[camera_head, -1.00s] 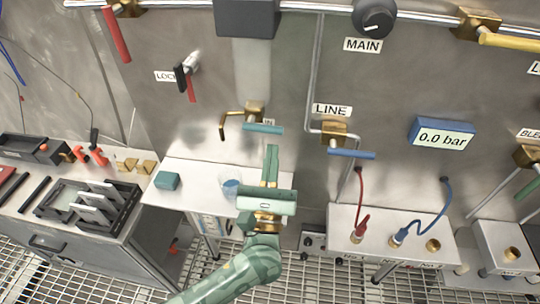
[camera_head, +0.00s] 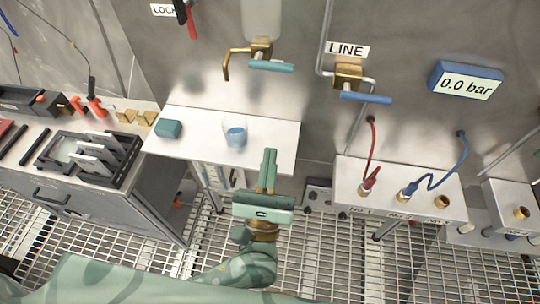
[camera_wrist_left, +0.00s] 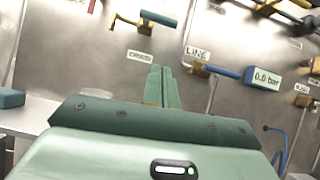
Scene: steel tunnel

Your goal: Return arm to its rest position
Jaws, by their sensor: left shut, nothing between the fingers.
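My left gripper (camera_head: 267,172) is green. It is shut and empty, its fingers together and pointing up in the head view. It is in front of the white shelf's front edge, apart from the shelf and the things on it. In the left wrist view the shut fingers (camera_wrist_left: 161,88) point toward the steel wall, below a brass tap with a teal handle (camera_wrist_left: 158,19). My green left arm (camera_head: 245,270) comes in from the lower left. My right gripper is in neither view.
A white shelf (camera_head: 200,146) holds a teal block (camera_head: 168,129) and a clear cup with blue liquid (camera_head: 235,133). To the right a steel box (camera_head: 400,185) carries red and blue hoses. A blue-handled LINE valve (camera_head: 365,97) is above. A grey cabinet with a black rack (camera_head: 90,160) stands left.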

